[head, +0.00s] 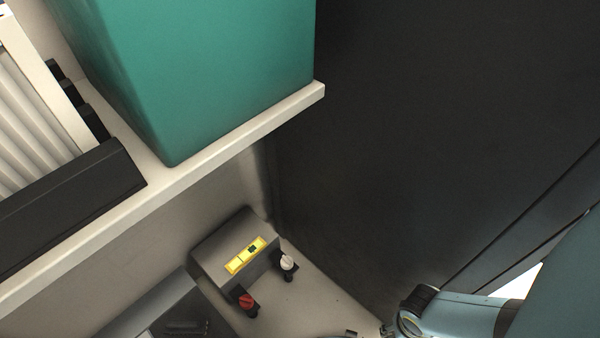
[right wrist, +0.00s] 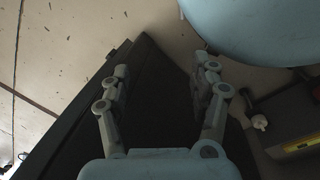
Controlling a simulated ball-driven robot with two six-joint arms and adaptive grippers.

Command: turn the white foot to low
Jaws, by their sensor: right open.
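The white foot (head: 287,262) is a small white knob on a dark stem, at the right front of a grey box (head: 215,250) low beside the dark wall. It also shows in the right wrist view as a white knob (right wrist: 260,122) at the right edge. A red knob (head: 246,301) is at the box's nearer corner. A yellow label (head: 246,256) lies on top of the box. My right gripper (right wrist: 164,72) is open and empty, with the white foot off to its right, apart from it. My left gripper is not in view.
A white shelf (head: 150,205) with a green box (head: 200,70) on it overhangs at upper left. A tall dark panel (head: 400,130) stands behind on the right. Another grey box (head: 160,305) is at lower left. Pale floor is bare right of the white foot.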

